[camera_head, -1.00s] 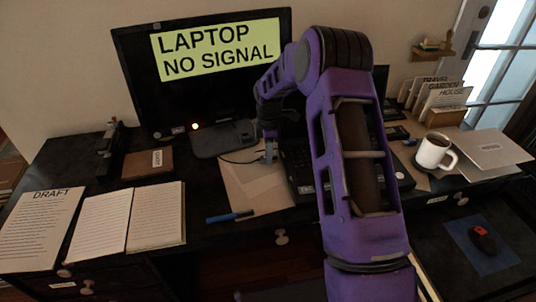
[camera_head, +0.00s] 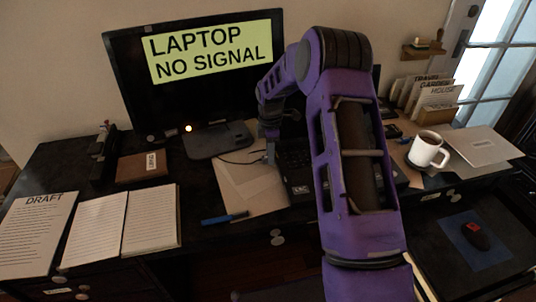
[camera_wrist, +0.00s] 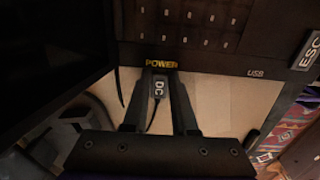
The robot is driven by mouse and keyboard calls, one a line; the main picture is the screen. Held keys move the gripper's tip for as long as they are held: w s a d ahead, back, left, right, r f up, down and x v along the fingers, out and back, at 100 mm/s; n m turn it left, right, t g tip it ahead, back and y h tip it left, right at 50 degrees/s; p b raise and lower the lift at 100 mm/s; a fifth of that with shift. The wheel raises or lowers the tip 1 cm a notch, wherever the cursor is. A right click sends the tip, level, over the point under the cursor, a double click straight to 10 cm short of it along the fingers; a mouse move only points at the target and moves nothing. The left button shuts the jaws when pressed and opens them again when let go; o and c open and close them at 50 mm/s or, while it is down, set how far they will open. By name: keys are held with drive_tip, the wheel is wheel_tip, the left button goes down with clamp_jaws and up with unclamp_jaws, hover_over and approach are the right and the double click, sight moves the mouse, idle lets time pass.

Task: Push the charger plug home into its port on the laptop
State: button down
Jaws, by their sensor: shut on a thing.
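The charger plug (camera_wrist: 158,87), a small dark block marked DC, is between the fingers of my gripper (camera_wrist: 160,74) in the wrist view. My gripper is shut on it. A cable (camera_wrist: 152,118) trails back from the plug. The plug's front points at the edge of the black laptop (camera_wrist: 205,25), just under the yellow POWER label (camera_wrist: 161,64). The port itself is hidden, and I cannot tell whether the plug's tip is inside it. In the head view, my gripper (camera_head: 270,153) is at the left side of the laptop (camera_head: 296,158), which my arm partly hides.
A USB label (camera_wrist: 258,72) is on the same laptop edge. A monitor (camera_head: 125,85) reading LAPTOP NO SIGNAL stands behind. A white mug (camera_head: 425,152) stands right of my arm.

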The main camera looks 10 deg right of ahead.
drive_tip(key=shift+d, duration=0.25)
drive_tip(key=c, duration=0.6)
unclamp_jaws()
drive_tip(key=shift+r, duration=0.1)
wheel_tip(320, 180, up, 17)
drive_tip(key=shift+r+p, duration=0.15)
drive_tip(key=shift+p, duration=0.95)
